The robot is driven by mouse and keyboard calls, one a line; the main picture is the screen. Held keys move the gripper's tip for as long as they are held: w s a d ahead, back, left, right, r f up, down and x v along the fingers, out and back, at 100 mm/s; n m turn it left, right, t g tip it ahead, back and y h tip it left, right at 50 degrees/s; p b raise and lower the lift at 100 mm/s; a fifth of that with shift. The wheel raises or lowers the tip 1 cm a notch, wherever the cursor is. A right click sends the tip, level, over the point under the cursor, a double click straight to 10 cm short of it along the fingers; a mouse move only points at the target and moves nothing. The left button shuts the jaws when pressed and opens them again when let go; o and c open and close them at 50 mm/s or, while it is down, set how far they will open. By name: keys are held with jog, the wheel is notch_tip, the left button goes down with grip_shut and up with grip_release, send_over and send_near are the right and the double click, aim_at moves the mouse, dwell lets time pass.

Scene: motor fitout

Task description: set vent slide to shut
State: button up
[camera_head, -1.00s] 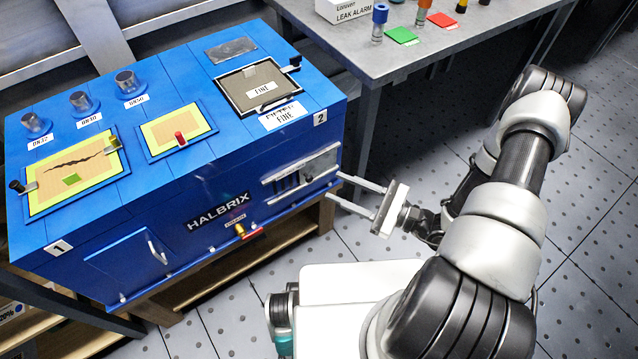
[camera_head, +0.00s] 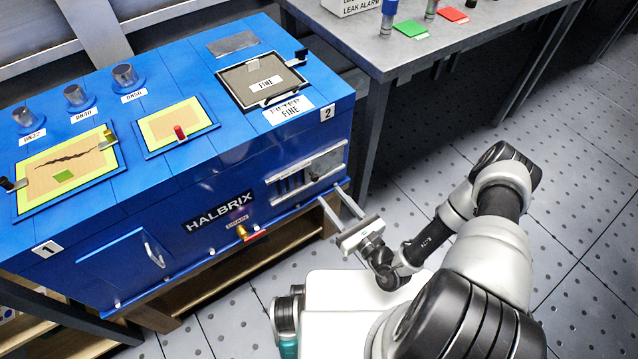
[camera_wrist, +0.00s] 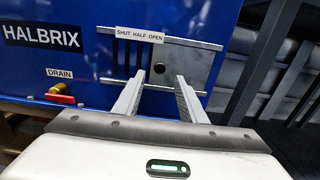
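The vent slide (camera_head: 323,170) is a grey metal plate between two rails on the blue cabinet's front, with a dark knob (camera_wrist: 159,68). In the wrist view, the plate (camera_wrist: 183,62) sits at the right of its track, and dark open slots (camera_wrist: 126,54) show to its left. A label (camera_wrist: 140,35) above reads SHUT HALF OPEN. My gripper (camera_head: 333,195) is open and empty, just in front of the cabinet near the slide's lower right. In the wrist view its fingertips (camera_wrist: 160,80) appear on either side of the knob and slightly below; contact cannot be told.
A red and yellow drain valve (camera_head: 243,232) sits left of the slide, under the HALBRIX plate (camera_head: 219,212). A grey table (camera_head: 400,55) stands behind right of the cabinet.

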aim_at(316, 179)
jog(key=b+x, duration=0.1)
jog(key=x, duration=0.6)
jog(key=shift+w+a, duration=0.2)
jog(key=shift+w, duration=0.1)
grip_shut()
